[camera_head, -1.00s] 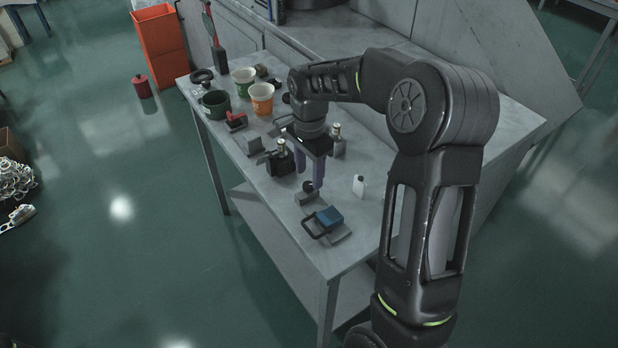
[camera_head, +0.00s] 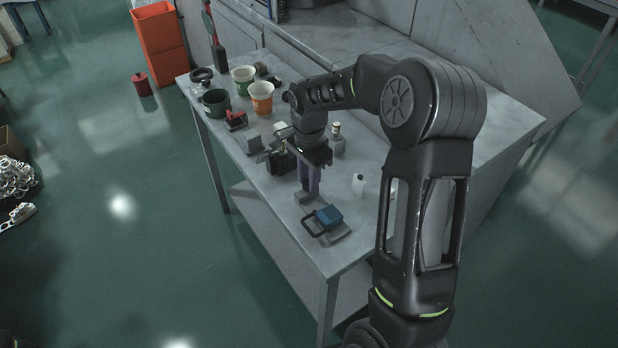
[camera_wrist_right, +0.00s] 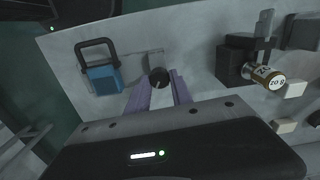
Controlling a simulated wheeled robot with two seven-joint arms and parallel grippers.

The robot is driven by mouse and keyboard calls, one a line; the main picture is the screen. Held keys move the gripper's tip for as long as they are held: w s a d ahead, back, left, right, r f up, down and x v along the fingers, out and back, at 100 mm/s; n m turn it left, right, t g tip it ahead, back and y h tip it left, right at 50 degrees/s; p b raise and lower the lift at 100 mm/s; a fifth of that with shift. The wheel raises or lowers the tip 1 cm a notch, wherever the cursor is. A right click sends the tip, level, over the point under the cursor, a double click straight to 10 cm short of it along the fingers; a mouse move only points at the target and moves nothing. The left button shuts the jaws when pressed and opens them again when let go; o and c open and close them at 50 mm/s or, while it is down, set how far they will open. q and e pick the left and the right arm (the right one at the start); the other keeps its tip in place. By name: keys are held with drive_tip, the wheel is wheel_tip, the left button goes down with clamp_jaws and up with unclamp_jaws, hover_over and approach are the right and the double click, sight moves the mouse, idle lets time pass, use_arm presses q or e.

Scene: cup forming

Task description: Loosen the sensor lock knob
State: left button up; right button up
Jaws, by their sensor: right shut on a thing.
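The sensor lock knob is a dark round knob (camera_wrist_right: 159,76) at the upper middle of the right wrist view, on a small grey base. My right gripper (camera_wrist_right: 160,84) has its two purple fingers on either side of the knob, shut on it. In the head view, my right gripper (camera_head: 309,188) points down at the table's front part, above a small grey block (camera_head: 302,198). Its fingers hide the knob there. My left gripper is not in view.
A blue device with a black handle (camera_head: 328,216) lies just in front of the gripper.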

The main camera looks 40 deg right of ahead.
clamp_jaws()
drive_tip(key=shift+n, duration=0.3)
drive_tip(key=n+b, duration=0.1)
drive_tip(key=n, duration=0.2)
drive_tip(key=shift+w, duration=0.1)
drive_tip(key=n+b, duration=0.1)
drive_tip(key=n, duration=0.5)
drive_tip(key=shift+n, duration=0.4)
drive_tip(key=n+b, duration=0.1)
drive_tip(key=n, duration=0.4)
drive_tip(key=shift+a, duration=0.1)
drive_tip(key=n, duration=0.6)
drive_tip(key=shift+a, duration=0.1)
